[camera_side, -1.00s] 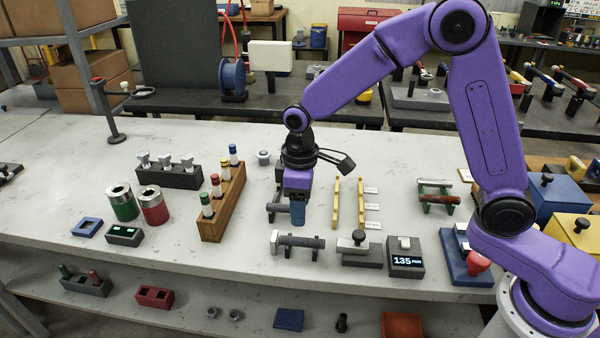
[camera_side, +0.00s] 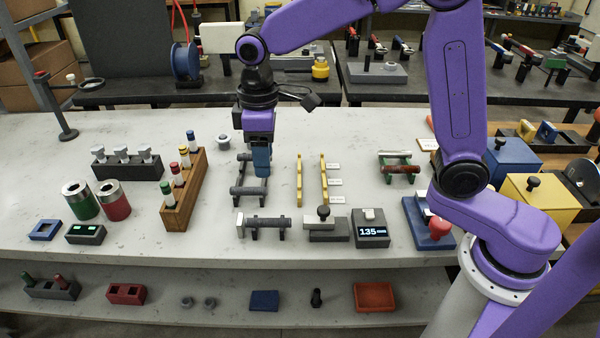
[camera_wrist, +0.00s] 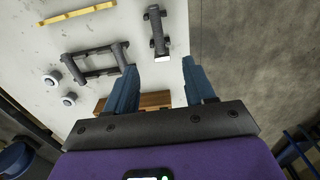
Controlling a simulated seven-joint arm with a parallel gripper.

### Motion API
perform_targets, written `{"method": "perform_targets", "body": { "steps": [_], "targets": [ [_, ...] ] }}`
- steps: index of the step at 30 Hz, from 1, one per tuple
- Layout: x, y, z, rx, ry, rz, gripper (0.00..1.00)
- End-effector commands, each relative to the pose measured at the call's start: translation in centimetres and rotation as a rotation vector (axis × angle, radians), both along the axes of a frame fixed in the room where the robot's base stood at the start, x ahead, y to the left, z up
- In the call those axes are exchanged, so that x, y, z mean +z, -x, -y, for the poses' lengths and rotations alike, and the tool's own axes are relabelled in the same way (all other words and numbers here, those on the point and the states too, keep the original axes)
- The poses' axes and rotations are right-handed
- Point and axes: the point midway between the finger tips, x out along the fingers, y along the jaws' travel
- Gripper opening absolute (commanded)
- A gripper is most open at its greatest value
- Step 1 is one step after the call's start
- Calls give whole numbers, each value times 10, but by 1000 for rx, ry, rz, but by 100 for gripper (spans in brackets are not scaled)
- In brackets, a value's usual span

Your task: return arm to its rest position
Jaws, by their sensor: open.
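My gripper (camera_side: 262,172) hangs pointing down above the bench (camera_side: 360,240), with its blue fingers in front of the dark double-bar rack (camera_side: 250,185) in the side view. In the wrist view its two blue fingers (camera_wrist: 164,88) stand apart with nothing between them. The purple arm is bent, with its upper links raised over the back of the bench. The dark rack (camera_wrist: 95,62) shows left of the fingers in the wrist view, and a grey bar on stands (camera_wrist: 157,32) shows beyond them.
A wooden rack (camera_side: 184,195) with several coloured-top pieces stands left of my gripper. The grey bar with a light end (camera_side: 265,223), a display box reading 135 (camera_side: 371,230) and two yellow rails (camera_side: 324,180) are nearby.

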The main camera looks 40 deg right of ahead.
Motion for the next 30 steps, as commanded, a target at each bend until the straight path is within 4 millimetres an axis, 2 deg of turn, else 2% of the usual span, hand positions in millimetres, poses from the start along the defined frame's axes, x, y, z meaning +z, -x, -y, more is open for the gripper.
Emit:
{"method": "perform_targets", "body": {
  "steps": [14, 30],
  "targets": [
    [3, 102, 39, 119, -8, 9, 54],
    [-11, 229, 112, 259, -21, 14, 54]
  ]
}}
